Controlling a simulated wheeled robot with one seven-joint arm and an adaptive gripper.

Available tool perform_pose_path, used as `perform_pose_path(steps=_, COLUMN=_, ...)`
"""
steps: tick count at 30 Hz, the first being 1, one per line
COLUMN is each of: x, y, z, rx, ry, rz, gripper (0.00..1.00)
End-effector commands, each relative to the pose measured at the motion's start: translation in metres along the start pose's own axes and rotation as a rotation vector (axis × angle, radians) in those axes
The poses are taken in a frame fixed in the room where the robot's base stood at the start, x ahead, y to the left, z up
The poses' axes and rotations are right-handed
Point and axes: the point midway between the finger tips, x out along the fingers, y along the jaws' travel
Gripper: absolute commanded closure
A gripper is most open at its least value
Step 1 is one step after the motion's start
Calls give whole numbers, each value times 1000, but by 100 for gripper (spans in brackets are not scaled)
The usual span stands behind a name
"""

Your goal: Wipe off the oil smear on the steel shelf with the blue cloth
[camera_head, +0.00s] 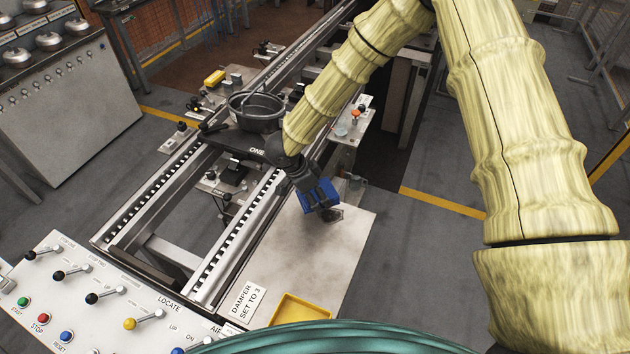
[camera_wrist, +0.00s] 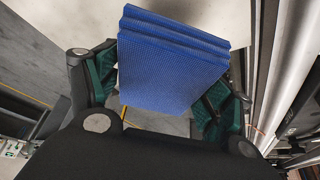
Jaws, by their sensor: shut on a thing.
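The blue cloth (camera_head: 319,195) is a folded pad of several layers. My gripper (camera_head: 312,188) is shut on it, with a green-lined finger on each side of the cloth (camera_wrist: 172,62) in the wrist view. The cloth is over the far part of the pale steel shelf (camera_head: 300,252). A dark brownish patch that looks like the oil smear (camera_head: 333,214) shows just below the cloth's near edge. The cloth may hide part of it. I cannot tell whether the cloth touches the shelf. The smear is not visible in the wrist view.
A yellow tray (camera_head: 299,309) and a "DAMPER SET TO 3" card (camera_head: 243,302) are at the shelf's near end. A roller conveyor (camera_head: 232,237) runs along its left side. The middle of the shelf is clear.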

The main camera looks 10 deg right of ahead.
Motion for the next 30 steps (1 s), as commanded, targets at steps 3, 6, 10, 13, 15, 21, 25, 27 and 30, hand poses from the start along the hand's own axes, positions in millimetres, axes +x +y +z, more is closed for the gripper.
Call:
perform_pose_path(steps=3, x=-14, y=0, z=-7, rx=2, ry=0, rz=1, gripper=50)
perform_pose_path(steps=6, x=-21, y=1, z=-11, rx=3, ry=0, rz=1, gripper=50)
perform_pose_path(steps=10, x=-26, y=1, z=-14, rx=4, ry=0, rz=2, gripper=50)
perform_pose_path(steps=13, x=-26, y=1, z=-14, rx=4, ry=0, rz=2, gripper=50)
perform_pose_path(steps=15, x=-25, y=1, z=-14, rx=4, ry=0, rz=2, gripper=50)
perform_pose_path(steps=21, x=-25, y=1, z=-14, rx=4, ry=0, rz=2, gripper=50)
perform_pose_path(steps=25, x=-25, y=1, z=-14, rx=4, ry=0, rz=2, gripper=50)
perform_pose_path(steps=27, x=-25, y=1, z=-14, rx=2, ry=0, rz=1, gripper=50)
perform_pose_path(steps=30, x=-20, y=2, z=-15, rx=-32, ry=-1, rz=-13, gripper=50)
